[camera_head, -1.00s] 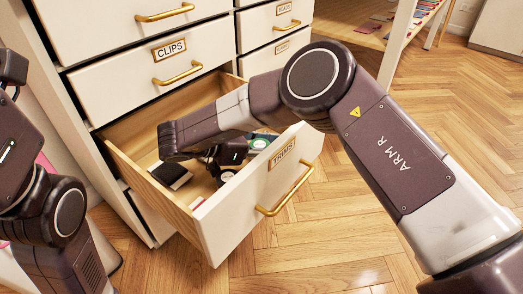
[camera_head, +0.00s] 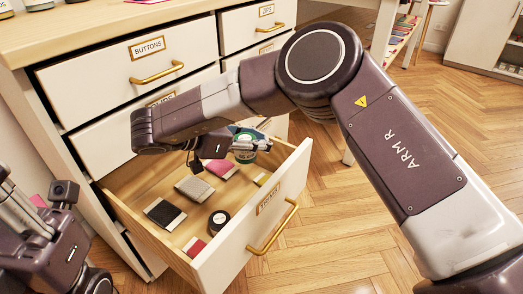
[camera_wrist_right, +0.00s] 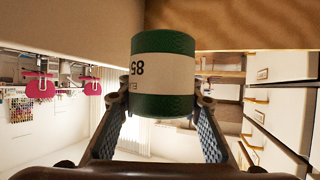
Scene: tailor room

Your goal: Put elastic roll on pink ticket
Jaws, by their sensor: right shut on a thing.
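My right gripper (camera_wrist_right: 162,125) is shut on a green elastic roll (camera_wrist_right: 165,104) with a pale label reading "85" and part of a word. In the head view the green roll (camera_head: 247,144) shows just above the far right part of the open drawer; my arm partly hides the gripper.
The open trims drawer (camera_head: 262,225) holds flat cards (camera_head: 165,213), a black roll (camera_head: 219,220) and a pink-and-white card (camera_head: 221,168). A wooden cabinet top (camera_head: 90,32) is at upper left. The floor (camera_head: 350,235) at right is free. Pink sewing machines (camera_wrist_right: 40,86) show in the wrist view.

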